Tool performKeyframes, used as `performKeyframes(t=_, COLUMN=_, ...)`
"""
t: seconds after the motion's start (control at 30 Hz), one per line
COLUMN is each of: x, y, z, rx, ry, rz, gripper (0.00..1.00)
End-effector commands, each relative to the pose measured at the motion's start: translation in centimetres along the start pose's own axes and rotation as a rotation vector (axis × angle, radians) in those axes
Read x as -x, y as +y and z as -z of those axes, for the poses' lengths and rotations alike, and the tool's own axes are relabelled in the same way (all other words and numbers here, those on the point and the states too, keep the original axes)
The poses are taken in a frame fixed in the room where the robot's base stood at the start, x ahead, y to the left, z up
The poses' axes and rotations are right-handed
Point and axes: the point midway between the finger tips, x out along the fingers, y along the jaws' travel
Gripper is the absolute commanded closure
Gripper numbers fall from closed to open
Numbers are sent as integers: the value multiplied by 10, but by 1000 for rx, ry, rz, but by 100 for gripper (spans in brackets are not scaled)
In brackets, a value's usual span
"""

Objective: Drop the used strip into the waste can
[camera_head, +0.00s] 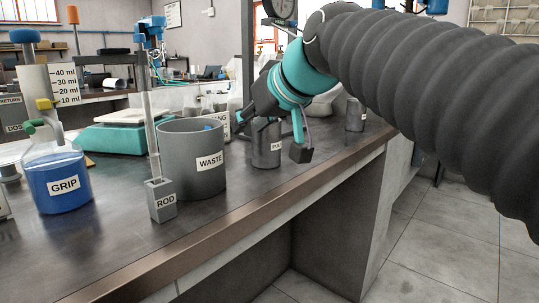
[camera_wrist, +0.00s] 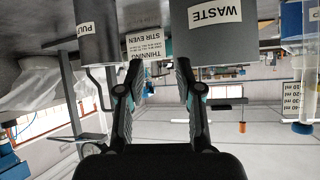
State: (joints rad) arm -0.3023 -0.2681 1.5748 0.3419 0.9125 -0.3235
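The waste can (camera_head: 186,168), a grey cylinder labelled WASTE, stands on the bench left of my gripper. In the wrist view, which is upside down, the waste can (camera_wrist: 214,38) is at top right. My gripper (camera_head: 269,137) is above the bench, right of the waste can and in front of the PULP can. In the wrist view, my gripper (camera_wrist: 158,66) has its fingers spread, with no held object visible between them. I cannot clearly make out the used strip. A small blue patch (camera_head: 208,127) shows at the waste can's mouth; I cannot tell what it is.
The grey PULP can (camera_head: 266,152) stands behind my gripper. A ROD holder (camera_head: 161,203) with an upright rod and a blue GRIP bottle (camera_head: 60,185) stand to the left. A teal scale (camera_head: 112,137) is behind. The bench's front edge (camera_head: 240,225) is clear.

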Motion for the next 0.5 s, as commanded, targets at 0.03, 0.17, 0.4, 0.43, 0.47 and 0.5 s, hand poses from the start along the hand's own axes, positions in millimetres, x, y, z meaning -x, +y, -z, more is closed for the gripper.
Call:
performKeyframes(t=0.03, x=4, y=12, z=-29, rx=-32, ry=-36, rz=-37, gripper=65)
performKeyframes(t=0.17, x=11, y=40, z=-106, rx=-113, ry=-130, rz=-131, gripper=65)
performKeyframes(t=0.4, x=27, y=71, z=-258, rx=-261, ry=-296, rz=-296, gripper=65)
performKeyframes(t=0.43, x=29, y=73, z=-276, rx=-278, ry=-315, rz=-314, gripper=65)
performKeyframes(t=0.47, x=31, y=74, z=-294, rx=-294, ry=-333, rz=-332, gripper=65)
performKeyframes(t=0.5, x=33, y=76, z=-316, rx=-314, ry=-355, rz=-353, gripper=65)
